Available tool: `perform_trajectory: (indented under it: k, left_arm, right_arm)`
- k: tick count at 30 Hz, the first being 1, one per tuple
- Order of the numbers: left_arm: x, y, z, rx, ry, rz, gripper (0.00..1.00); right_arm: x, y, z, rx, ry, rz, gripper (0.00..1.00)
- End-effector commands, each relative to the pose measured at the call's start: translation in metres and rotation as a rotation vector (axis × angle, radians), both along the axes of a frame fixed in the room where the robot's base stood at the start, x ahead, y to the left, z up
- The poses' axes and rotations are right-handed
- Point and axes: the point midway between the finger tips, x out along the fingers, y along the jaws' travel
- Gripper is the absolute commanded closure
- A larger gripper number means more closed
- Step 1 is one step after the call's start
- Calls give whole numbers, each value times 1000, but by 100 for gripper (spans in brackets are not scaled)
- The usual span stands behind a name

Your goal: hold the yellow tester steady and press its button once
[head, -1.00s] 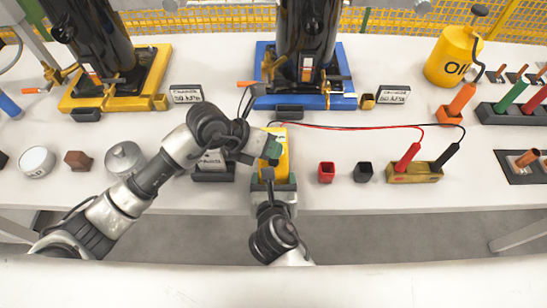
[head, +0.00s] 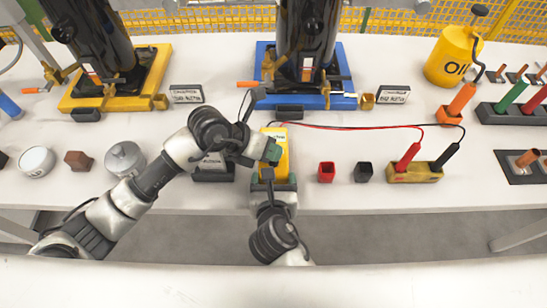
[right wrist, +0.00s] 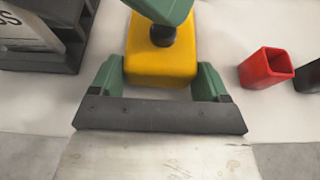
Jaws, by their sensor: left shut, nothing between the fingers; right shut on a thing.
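The yellow tester (head: 281,160) stands upright near the table's front edge. My right gripper (right wrist: 160,80) is shut on it, with one green finger on each side of its lower part. My left gripper (head: 270,152) is shut and empty, reaching in from the left over the tester. In the right wrist view the left gripper's green tip (right wrist: 162,10) is right above a dark round knob (right wrist: 162,36) on the tester, probably its button. The tip hides the knob's upper part, so I cannot tell whether it is pressed.
Red and black leads run from the tester to probes in a yellow block (head: 415,174). A red cup (head: 326,172) and a black cup (head: 363,172) stand to its right. A dark sign holder (head: 213,172) is close on the left. Compressors on a blue pallet (head: 335,98) and yellow pallet (head: 155,75) stand behind.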

Motion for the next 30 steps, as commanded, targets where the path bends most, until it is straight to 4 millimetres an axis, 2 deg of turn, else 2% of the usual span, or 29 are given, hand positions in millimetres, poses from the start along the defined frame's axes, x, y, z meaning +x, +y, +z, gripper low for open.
perform_trajectory:
  k: [21,30]
  left_arm:
    - [0,0,-7,2,3,0,100]
    - [0,0,3,2,2,0,100]
  right_arm:
    - [0,0,0,0,0,0,58]
    - [0,0,0,0,0,0,58]
